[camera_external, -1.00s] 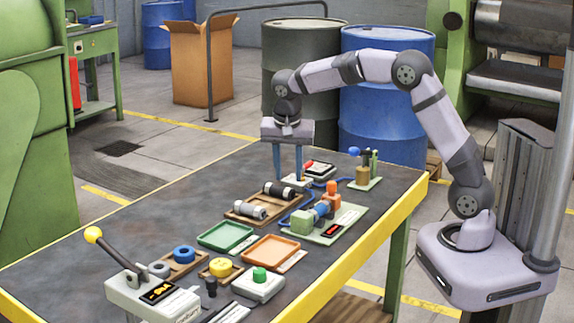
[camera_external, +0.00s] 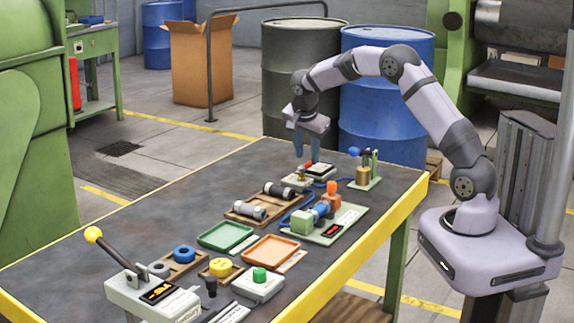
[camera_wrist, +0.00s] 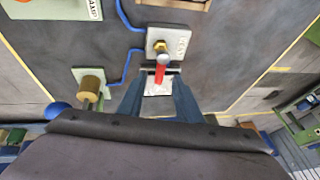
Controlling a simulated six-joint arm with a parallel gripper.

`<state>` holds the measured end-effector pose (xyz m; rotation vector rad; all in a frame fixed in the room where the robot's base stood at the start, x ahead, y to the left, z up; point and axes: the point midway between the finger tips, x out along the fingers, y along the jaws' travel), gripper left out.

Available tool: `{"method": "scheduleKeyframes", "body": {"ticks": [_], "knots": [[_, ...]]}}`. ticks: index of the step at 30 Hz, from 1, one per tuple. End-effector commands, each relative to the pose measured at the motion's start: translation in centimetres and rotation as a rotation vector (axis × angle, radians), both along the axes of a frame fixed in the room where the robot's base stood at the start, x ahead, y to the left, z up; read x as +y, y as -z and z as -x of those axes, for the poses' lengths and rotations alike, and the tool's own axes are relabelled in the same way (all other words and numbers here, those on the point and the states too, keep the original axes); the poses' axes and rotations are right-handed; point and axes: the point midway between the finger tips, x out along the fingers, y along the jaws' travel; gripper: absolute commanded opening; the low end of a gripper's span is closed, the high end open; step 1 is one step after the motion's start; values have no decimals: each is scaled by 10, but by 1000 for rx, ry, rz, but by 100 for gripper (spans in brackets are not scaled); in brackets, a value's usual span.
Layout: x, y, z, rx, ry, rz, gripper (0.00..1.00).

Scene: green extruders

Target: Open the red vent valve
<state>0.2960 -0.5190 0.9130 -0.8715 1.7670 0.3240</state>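The red vent valve has a red lever (camera_wrist: 160,74) and a brass fitting (camera_wrist: 160,46) on a white block (camera_wrist: 181,43). The block (camera_external: 295,183) stands near the far end of the bench in the external view, with the red lever (camera_external: 308,165) beside the fingertips. My gripper (camera_external: 307,158) is tilted above the valve with its two blue fingers apart. In the wrist view my gripper (camera_wrist: 161,80) has one finger on each side of the lever. I cannot tell whether either finger touches it.
A post with a blue knob (camera_external: 355,152) and brass cylinder (camera_external: 362,175) stands right of the valve. A blue hose (camera_wrist: 125,68) runs to the valve block.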

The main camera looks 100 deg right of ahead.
Motion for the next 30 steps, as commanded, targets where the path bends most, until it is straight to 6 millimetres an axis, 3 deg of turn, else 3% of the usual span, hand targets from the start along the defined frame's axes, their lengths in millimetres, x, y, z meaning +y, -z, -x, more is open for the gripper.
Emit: {"method": "scheduleKeyframes", "body": {"ticks": [7, 17, 18, 22, 30], "knots": [[-9, 20, 4, 0, 1, -1, 32], [-11, 24, 4, -1, -1, 0, 32], [-11, 24, 4, -1, -1, 0, 29], [-11, 24, 4, -1, -1, 0, 0], [-11, 24, 4, -1, -8, 0, 0]]}}
